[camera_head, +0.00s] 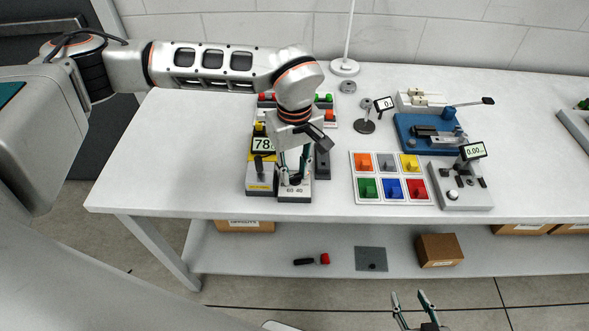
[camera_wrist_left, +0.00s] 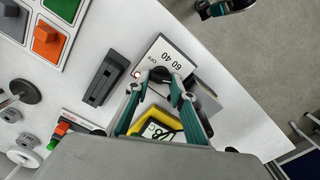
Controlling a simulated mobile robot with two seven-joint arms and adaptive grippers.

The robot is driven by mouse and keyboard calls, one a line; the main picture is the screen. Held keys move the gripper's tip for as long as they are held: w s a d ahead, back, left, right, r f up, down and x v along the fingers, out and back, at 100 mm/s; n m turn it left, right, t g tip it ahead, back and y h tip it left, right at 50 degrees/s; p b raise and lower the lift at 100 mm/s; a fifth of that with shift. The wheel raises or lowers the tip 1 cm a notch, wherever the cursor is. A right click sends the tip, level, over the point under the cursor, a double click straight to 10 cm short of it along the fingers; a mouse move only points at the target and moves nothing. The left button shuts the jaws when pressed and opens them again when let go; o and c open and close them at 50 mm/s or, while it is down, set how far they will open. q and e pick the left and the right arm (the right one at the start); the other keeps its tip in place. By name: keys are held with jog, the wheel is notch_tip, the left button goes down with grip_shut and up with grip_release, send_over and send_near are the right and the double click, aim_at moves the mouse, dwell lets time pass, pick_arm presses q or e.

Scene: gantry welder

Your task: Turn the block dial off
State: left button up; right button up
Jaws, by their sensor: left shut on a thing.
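The block (camera_head: 295,195) with the dial stands near the table's front edge in the head view. In the left wrist view its white face (camera_wrist_left: 172,50) shows the marks 60, 40 and OFF, with a small red light beside the dial. My left gripper (camera_head: 292,180) points down at the block. In the left wrist view its fingers (camera_wrist_left: 161,88) are shut on the dark dial (camera_wrist_left: 160,74). The dial's pointer is hidden, so I cannot tell its setting. My right gripper (camera_head: 413,308) is open and empty, low in front of the table.
A yellow unit (camera_head: 263,142) with a display reading about 78 stands beside and behind the block. A tray of coloured blocks (camera_head: 378,202), a grey gauge stand (camera_head: 463,195) and a blue vise base (camera_head: 412,145) stand to the right. The table's left part is clear.

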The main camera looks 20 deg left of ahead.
pick_arm(q)
jog(key=n+b, duration=0.1)
jog(key=n, duration=0.5)
jog(key=shift+s+n, duration=0.1)
jog(key=shift+n, duration=0.2)
jog(key=n+b, duration=0.1)
jog(key=n, duration=1.1)
jog(key=shift+s+n+b, duration=0.1)
jog(key=shift+n+b, duration=0.25)
jog(key=shift+n, duration=0.05)
jog(key=n, duration=0.3)
jog(key=shift+d+n, duration=0.1)
jog(key=shift+n, duration=1.7)
jog(key=shift+r, duration=0.1)
jog(key=o, duration=1.1)
